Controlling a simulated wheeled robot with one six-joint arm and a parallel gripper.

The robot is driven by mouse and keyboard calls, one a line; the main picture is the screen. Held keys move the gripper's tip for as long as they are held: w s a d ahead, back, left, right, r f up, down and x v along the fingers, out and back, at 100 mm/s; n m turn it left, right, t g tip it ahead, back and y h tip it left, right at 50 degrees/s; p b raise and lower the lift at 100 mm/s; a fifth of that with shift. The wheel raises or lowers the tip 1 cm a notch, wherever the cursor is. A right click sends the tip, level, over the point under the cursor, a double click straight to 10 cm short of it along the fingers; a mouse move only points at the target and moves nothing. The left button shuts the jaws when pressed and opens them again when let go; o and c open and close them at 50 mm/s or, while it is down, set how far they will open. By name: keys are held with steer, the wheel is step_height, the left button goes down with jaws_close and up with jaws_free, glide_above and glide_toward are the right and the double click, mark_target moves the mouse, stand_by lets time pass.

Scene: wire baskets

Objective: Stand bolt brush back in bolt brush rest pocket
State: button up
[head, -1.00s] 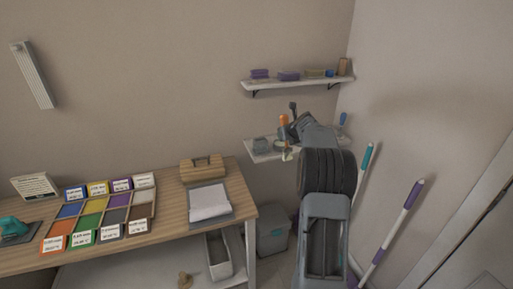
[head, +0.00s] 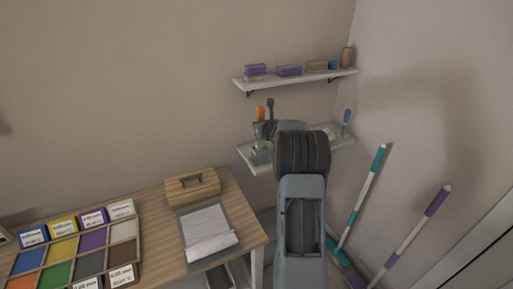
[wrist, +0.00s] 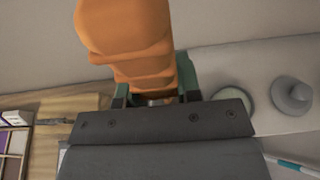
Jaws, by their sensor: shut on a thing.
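The bolt brush, with an orange handle (head: 260,113), is held upright in my gripper (head: 264,130) above the lower wall shelf (head: 247,152). In the wrist view the orange handle (wrist: 130,40) fills the upper middle, between the dark green fingers of my gripper (wrist: 152,92). A small grey holder (head: 261,155), seemingly the rest pocket, stands at the left end of the shelf, just below the brush. The brush's lower end is hard to make out there, so I cannot tell whether it is inside the holder or in front of it.
A blue-handled tool (head: 346,118) stands at the shelf's right end. Round grey items (wrist: 290,95) sit on the shelf in the wrist view. An upper shelf (head: 300,78) holds purple blocks. Below left is a wooden bench (head: 160,212); long-handled mops lean at the right wall.

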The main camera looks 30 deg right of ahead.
mark_target(261, 141)
step_height(261, 141, down, 7)
steer(key=shift+f, duration=0.2)
steer(key=o, duration=1)
steer(key=shift+o, duration=0.2)
